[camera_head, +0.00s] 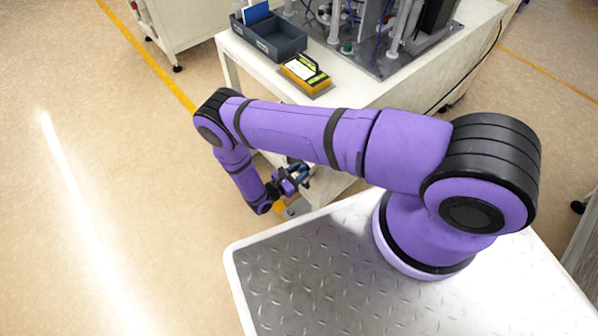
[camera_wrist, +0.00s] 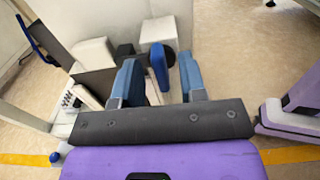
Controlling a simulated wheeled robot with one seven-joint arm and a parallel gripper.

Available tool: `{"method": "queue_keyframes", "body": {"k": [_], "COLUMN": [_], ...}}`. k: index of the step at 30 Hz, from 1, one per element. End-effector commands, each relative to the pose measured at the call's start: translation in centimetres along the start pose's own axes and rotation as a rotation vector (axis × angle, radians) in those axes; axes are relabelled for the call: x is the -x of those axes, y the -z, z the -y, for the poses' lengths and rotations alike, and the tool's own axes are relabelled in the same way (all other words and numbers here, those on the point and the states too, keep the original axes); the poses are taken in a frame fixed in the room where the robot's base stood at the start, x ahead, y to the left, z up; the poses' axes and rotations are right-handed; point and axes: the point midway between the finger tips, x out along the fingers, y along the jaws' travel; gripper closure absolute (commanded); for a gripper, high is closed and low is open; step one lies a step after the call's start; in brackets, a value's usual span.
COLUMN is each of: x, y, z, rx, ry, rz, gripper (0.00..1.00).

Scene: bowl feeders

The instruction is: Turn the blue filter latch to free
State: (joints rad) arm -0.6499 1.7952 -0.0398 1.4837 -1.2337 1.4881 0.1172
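The blue latch (camera_wrist: 159,66) is a small upright blue paddle in the upper middle of the wrist view. A dark round part (camera_wrist: 170,57) sits beside it, in front of a white block (camera_wrist: 158,30). My gripper (camera_wrist: 161,75) has two blue-padded fingers standing apart. The latch appears between them, closer to the left finger in the picture, with a gap to the right finger; I cannot tell whether either touches it. In the head view my gripper (camera_head: 297,177) is low by the side of the white bench, and the latch cannot be made out there.
The white bench (camera_head: 375,98) bears a dark grey bin (camera_head: 277,45) and a yellow device (camera_head: 303,72). In the wrist view, another white block (camera_wrist: 93,52) and a dark panel (camera_wrist: 95,83) lie left of the latch. Open floor (camera_head: 100,200) lies left in the head view.

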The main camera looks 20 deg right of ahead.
Motion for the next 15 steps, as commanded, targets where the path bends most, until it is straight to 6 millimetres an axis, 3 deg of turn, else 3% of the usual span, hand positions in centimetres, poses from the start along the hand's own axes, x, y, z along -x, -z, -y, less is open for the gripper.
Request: {"method": "queue_keyframes", "body": {"k": [7,12,15], "x": [-0.06,-0.05,-0.04], "y": [0.00,0.00,0.00], "z": [0.01,0.00,0.00], "rx": [0.000,0.000,0.000], "ry": [0.000,0.000,0.000], "rz": [0.000,0.000,0.000], "gripper": [0.62,1.00,1.00]}}
